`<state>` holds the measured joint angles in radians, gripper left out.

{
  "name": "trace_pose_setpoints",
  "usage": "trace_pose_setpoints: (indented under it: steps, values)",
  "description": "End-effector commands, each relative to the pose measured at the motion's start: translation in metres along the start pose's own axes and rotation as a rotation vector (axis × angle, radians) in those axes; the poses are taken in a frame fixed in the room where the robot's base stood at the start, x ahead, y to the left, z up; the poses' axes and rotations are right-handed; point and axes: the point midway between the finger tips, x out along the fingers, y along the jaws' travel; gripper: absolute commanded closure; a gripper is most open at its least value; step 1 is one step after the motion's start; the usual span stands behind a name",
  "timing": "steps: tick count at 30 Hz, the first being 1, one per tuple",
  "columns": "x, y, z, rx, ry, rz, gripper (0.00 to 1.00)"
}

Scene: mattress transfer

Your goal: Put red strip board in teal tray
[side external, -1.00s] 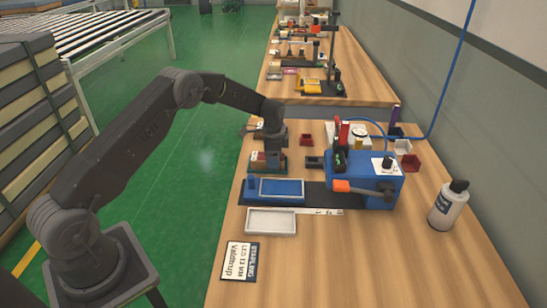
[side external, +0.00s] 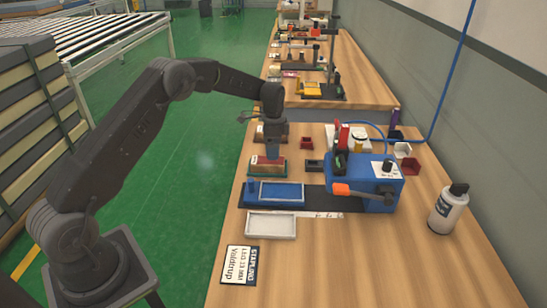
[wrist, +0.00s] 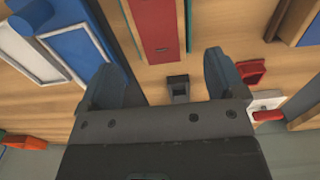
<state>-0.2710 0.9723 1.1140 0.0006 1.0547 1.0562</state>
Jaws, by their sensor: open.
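The teal tray (side external: 252,174) stands on the table below my gripper in the side view; its edge also shows in the wrist view (wrist: 118,22). Red strip boards lie in it, and a red strip board (wrist: 160,22) shows lengthwise in the wrist view, between the tray's teal edges. My gripper (wrist: 165,78) is open and empty, its two fingers spread apart. In the side view my gripper (side external: 273,154) hangs just above the tray and hides part of the boards.
A blue tray (side external: 275,204) and a white tray (side external: 270,236) stand nearer the camera. A blue machine (side external: 372,178) with an orange-tipped lever is to the right. A brown block or tray (side external: 262,138) and a small red bin (side external: 307,143) lie beyond. The table's front is mostly clear.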

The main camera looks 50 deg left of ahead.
Motion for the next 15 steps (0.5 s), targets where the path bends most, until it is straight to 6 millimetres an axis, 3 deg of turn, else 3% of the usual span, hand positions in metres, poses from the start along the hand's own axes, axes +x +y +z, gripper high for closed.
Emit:
trace_pose_setpoints:
  steps: [6, 15]
  values:
    - [-0.041, -0.001, 0.000, 0.000, 0.001, -0.003, 0.11]
    - [-0.060, 0.000, 0.000, 0.000, 0.000, 0.000, 0.11]
